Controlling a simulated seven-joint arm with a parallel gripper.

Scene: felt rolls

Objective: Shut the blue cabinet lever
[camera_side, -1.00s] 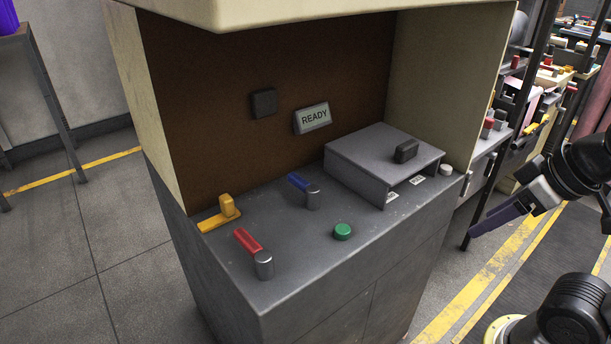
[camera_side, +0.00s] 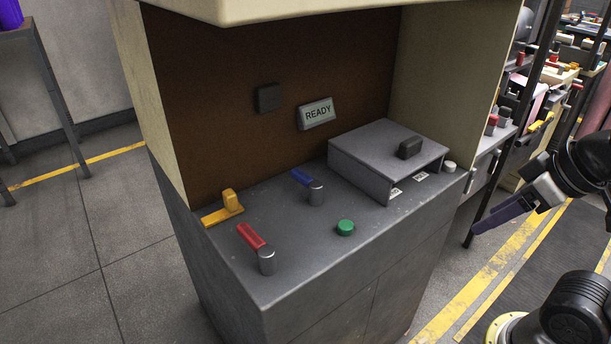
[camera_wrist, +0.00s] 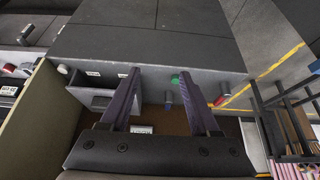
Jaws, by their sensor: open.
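The blue lever (camera_side: 301,177) lies on the cabinet's grey top, joined to a short grey post (camera_side: 316,192). It points up and left from the post in the side view. The lever and post show small between my fingers in the wrist view (camera_wrist: 168,101). My gripper (camera_side: 490,218) is at the right of the side view, outside the cabinet and well apart from the lever. In the wrist view my gripper (camera_wrist: 160,75) has its two dark purple fingers spread, with nothing held between them.
A red lever (camera_side: 251,236), a yellow handle (camera_side: 229,205) and a green button (camera_side: 345,228) share the cabinet top (camera_side: 285,215). A grey box (camera_side: 385,155) with a black handle stands right of the blue lever. A READY sign (camera_side: 317,113) is on the back wall.

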